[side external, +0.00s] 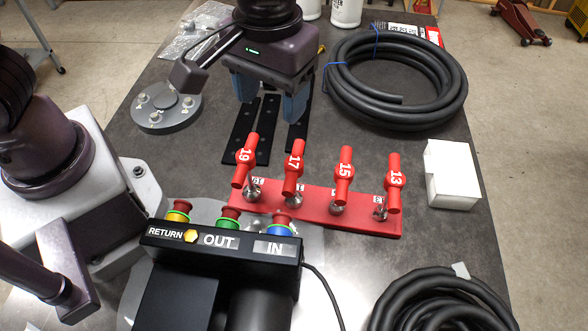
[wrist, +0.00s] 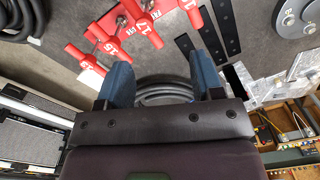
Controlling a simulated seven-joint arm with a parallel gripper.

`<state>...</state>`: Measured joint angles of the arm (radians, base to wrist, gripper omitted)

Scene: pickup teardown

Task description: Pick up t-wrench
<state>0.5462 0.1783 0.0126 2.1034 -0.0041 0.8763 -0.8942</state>
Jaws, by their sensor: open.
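Several red T-handle wrenches stand in a red rack (side external: 330,211) on the table, numbered 19 (side external: 245,160), 17 (side external: 293,166), 15 (side external: 344,175) and 13 (side external: 394,182) from left to right in the side view. Their metal shafts go down into the rack. In the wrist view the red wrenches (wrist: 107,42) show at the upper left, beyond the fingers. My gripper (side external: 268,100) has blue fingers spread apart with nothing between them. It is behind the rack in the side view, above black flat bars, apart from every wrench. The gripper also shows in the wrist view (wrist: 164,78).
A coiled black hose (side external: 460,85) lies right of my gripper. A white block (side external: 452,175) is right of the rack. A grey round disc (side external: 166,108) is at left. A button box (side external: 222,240) stands in front of the rack. Black bars (side external: 242,130) lie behind it.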

